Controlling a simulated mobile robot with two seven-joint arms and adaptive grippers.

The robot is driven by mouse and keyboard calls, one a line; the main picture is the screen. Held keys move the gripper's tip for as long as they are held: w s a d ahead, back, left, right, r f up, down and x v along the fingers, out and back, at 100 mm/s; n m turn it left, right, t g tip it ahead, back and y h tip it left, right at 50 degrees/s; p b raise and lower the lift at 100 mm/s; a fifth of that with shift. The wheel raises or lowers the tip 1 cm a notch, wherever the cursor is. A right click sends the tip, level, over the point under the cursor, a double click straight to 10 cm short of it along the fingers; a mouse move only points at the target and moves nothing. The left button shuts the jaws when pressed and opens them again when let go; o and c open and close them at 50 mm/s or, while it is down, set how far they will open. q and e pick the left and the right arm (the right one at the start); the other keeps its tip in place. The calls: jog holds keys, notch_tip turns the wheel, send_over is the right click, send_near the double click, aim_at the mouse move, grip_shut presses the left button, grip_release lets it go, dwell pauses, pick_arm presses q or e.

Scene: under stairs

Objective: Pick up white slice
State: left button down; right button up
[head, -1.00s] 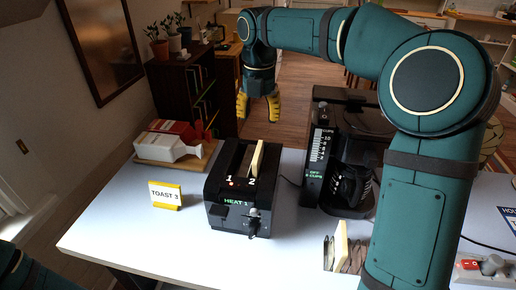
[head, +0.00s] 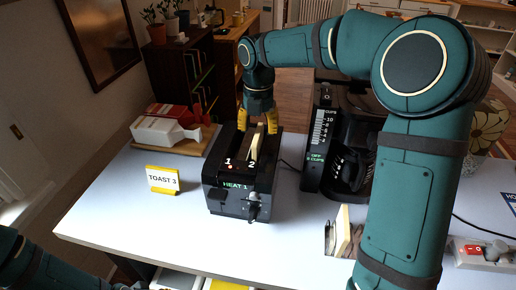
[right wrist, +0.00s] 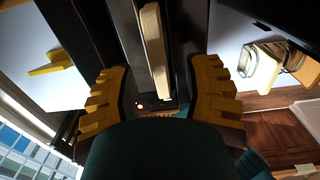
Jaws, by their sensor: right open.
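A white slice (head: 256,140) stands upright in slot 2 of the black toaster (head: 238,200), its upper part sticking out. It also shows in the right wrist view as a pale upright slab (right wrist: 154,50). My right gripper (head: 257,121) is open just above the toaster's far end, its yellow fingers spread to either side of the slice's line. In the right wrist view the slice lies between the two fingers (right wrist: 158,95), with gaps on both sides. Another pale slice (head: 343,230) stands in a small rack at the table's front right. My left gripper is outside the picture.
A black coffee maker (head: 345,145) stands right of the toaster. A "TOAST 3" sign (head: 162,180) and a board with white and red bottle-shaped items (head: 165,131) are to the left. A power strip (head: 485,253) lies at the right. The table's front left is clear.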

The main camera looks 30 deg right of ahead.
aim_at(258, 132)
notch_tip(258, 132, down, 4)
jog(key=shift+w+r, duration=0.1)
jog(key=shift+r, duration=0.15)
grip_shut()
notch_tip(258, 132, up, 10)
jog(key=shift+f+p, duration=0.15)
jog(key=shift+p, duration=0.7)
notch_tip(258, 132, up, 8)
jog(key=p, duration=0.8)
jog(key=shift+r, duration=0.2)
